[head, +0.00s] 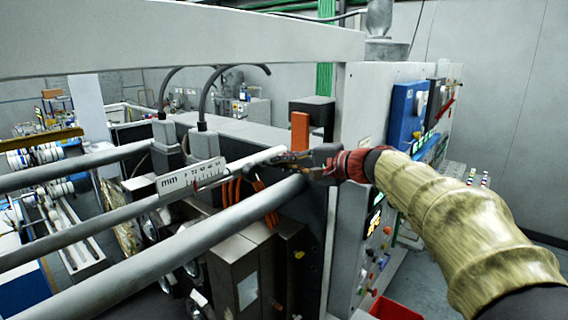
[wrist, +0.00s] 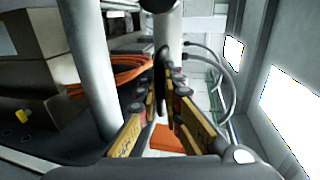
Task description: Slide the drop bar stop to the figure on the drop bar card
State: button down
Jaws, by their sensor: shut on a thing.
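A white scale plate marked "mm" (head: 190,178) stands along a grey bar (head: 100,228) in the head view. My gripper (head: 284,160) is at the right part of this bar, to the right of the scale. In the wrist view my gripper (wrist: 162,112) has its yellow-and-black fingers close together around a thin dark piece (wrist: 160,78), which appears to be the drop bar stop. The fingers hide most of it, and its reading on the scale cannot be told. I cannot make out the drop bar card or its figure.
A thicker grey bar (head: 180,255) runs in front. An orange block (head: 300,131) stands just behind my gripper and also shows in the wrist view (wrist: 170,138). Orange cables (head: 262,205) hang below. A control panel (head: 375,235) is to the right.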

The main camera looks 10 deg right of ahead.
jog(key=shift+d, duration=0.1)
dwell(0.4)
jog(key=shift+w+d+f+b, duration=0.1)
jog(key=shift+w+d+b, duration=0.5)
jog(key=shift+w+d, duration=0.3)
jog(key=c, duration=2)
grip_release()
jog(key=shift+s, duration=0.25)
jog(key=v, duration=1.2)
